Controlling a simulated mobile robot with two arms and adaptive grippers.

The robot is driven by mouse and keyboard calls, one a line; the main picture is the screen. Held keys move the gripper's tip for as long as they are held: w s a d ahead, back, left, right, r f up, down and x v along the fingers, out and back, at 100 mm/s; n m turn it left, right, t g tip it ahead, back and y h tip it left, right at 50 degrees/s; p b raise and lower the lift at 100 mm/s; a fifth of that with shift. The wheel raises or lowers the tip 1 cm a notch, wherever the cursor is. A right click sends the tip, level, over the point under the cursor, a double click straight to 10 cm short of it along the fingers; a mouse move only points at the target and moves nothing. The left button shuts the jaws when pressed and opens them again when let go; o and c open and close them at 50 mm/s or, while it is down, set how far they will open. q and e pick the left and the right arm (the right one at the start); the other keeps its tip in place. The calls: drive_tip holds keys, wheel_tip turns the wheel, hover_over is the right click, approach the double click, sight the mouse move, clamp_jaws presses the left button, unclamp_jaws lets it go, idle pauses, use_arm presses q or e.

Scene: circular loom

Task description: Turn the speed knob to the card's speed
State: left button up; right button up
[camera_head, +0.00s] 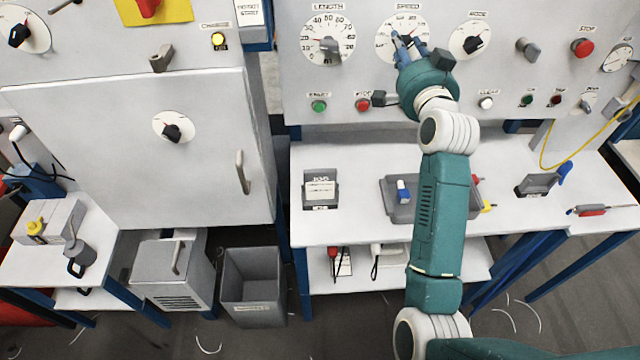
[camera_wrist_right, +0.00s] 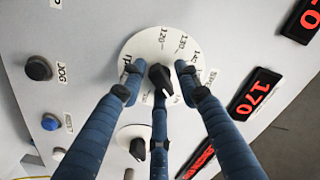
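The speed dial (camera_head: 387,42) is a white disc on the upper panel, labelled SPEED in the head view. In the right wrist view the dial (camera_wrist_right: 135,48) shows numbers such as 120 and 130, and the black knob (camera_wrist_right: 160,77) stands at its centre. My right gripper (camera_head: 403,44) covers much of the dial in the head view. In the wrist view its three blue fingers (camera_wrist_right: 160,88) are spread around the knob, with gaps visible beside it. A card (camera_head: 320,189) stands in a dark holder on the table; its text is too small to read. My left gripper is out of view.
The length dial (camera_head: 327,40) and mode dial (camera_head: 472,40) flank the speed dial. Below are a green button (camera_head: 319,106) and red button (camera_head: 363,104). A grey tray (camera_head: 400,211) lies on the table under my arm. A red display (camera_wrist_right: 256,94) reads 170.

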drive_tip(key=shift+r, duration=0.1)
drive_tip(key=s+p, duration=0.3)
drive_tip(key=s, duration=0.4)
drive_tip(key=shift+d, duration=0.15)
idle(1.8)
